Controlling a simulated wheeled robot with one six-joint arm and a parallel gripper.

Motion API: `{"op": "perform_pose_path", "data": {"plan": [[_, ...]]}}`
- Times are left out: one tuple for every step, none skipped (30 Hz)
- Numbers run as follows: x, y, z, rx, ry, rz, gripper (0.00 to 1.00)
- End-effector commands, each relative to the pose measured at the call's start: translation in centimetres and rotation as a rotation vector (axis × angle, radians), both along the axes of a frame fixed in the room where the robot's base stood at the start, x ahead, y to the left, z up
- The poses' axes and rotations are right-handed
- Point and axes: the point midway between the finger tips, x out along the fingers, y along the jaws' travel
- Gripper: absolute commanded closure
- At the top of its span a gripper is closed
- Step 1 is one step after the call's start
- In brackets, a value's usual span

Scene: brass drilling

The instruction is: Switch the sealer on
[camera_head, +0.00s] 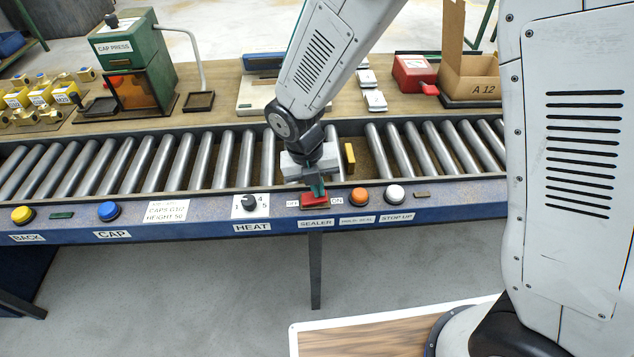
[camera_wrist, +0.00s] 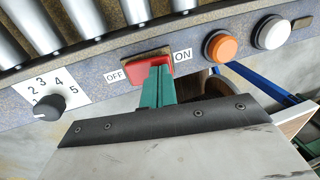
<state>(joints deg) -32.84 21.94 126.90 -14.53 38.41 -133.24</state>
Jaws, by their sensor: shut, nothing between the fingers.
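The sealer switch (camera_head: 314,199) is a red rocker on the front rail of the conveyor, above the SEALER label (camera_head: 316,223). In the wrist view the red rocker (camera_wrist: 126,68) lies between the OFF label (camera_wrist: 115,76) and the ON label (camera_wrist: 183,55). My gripper (camera_head: 318,190) is shut and empty, pointing down at the switch. In the wrist view its green fingertips (camera_wrist: 158,74) are at the rocker's right part, on the ON side, and hide some of it. They appear to touch it, but I cannot tell how it is tilted.
The HEAT dial (camera_head: 249,203) is left of the switch. An orange button (camera_head: 359,196) and a white button (camera_head: 395,193) are close on its right. Conveyor rollers (camera_head: 145,163) lie behind the rail. A cardboard box (camera_head: 470,72) stands at the back right.

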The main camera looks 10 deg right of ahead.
Motion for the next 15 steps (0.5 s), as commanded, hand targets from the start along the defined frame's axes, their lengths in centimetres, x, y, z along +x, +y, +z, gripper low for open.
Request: {"op": "perform_pose_path", "data": {"plan": [[0.00,0.00,0.01,0.000,0.000,0.000,1.00],[0.01,0.00,0.01,0.000,0.000,0.000,1.00],[0.00,-0.04,-0.05,0.000,0.000,0.000,1.00],[0.00,-0.13,-0.18,0.000,0.001,0.000,1.00],[-0.02,-0.26,-0.39,-0.001,0.001,-0.001,1.00],[0.00,-0.39,-0.60,0.000,0.000,-0.002,1.00],[0.02,-0.33,-0.53,0.001,-0.001,-0.001,1.00],[0.01,-0.32,-0.52,0.000,-0.001,-0.001,1.00],[0.00,-0.31,-0.53,0.000,0.000,-0.001,1.00],[0.00,-0.31,-0.54,0.000,0.000,-0.001,1.00],[-0.01,-0.30,-0.55,0.000,0.000,-0.001,1.00],[-0.02,-0.28,-0.56,0.000,0.000,0.000,1.00],[-0.02,-0.26,-0.56,0.000,0.000,0.000,1.00],[-0.03,-0.22,-0.56,0.000,0.000,0.000,1.00],[-0.02,-0.13,-0.56,0.000,0.000,0.000,1.00]]}}
